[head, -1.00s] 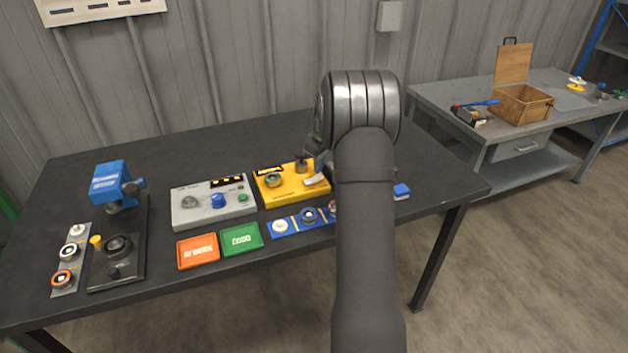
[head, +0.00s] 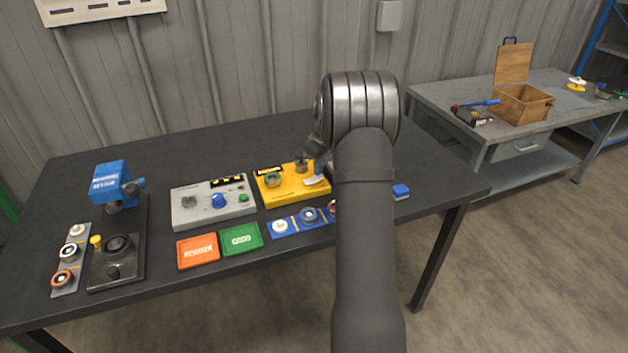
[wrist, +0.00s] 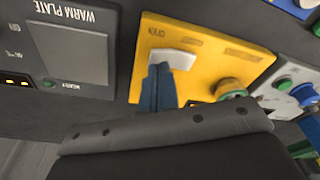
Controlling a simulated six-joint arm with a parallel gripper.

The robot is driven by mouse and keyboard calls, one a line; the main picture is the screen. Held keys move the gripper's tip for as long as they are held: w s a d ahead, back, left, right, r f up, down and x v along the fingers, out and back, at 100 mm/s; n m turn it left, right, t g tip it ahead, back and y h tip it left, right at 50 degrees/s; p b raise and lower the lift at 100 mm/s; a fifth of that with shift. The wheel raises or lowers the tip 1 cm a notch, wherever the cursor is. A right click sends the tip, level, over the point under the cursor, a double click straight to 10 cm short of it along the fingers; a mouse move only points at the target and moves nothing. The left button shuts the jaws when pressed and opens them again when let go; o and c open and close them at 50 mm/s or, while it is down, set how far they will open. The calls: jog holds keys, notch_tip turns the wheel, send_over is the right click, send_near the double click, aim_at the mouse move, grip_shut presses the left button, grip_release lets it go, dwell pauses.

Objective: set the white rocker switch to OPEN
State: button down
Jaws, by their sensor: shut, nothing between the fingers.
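The white rocker switch (head: 314,181) is on the yellow panel (head: 290,195) on the dark table. In the wrist view the white switch (wrist: 173,60) is close to the printed word OPEN, and its upper face is visible. My gripper (wrist: 157,72) is shut and empty. Its bluish fingertips are right at the switch's near-left edge; I cannot tell whether they touch it. In the head view my gripper (head: 319,167) is just above and behind the switch, partly hidden by my arm.
A warm plate (wrist: 70,50) shows at left in the wrist view. The table's back is clear.

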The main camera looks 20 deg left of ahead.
aim_at(319, 177)
jog(key=shift+f, duration=0.65)
jog(key=shift+r, duration=3.55)
notch_tip(319, 177, down, 7)
jog(key=shift+f, duration=0.1)
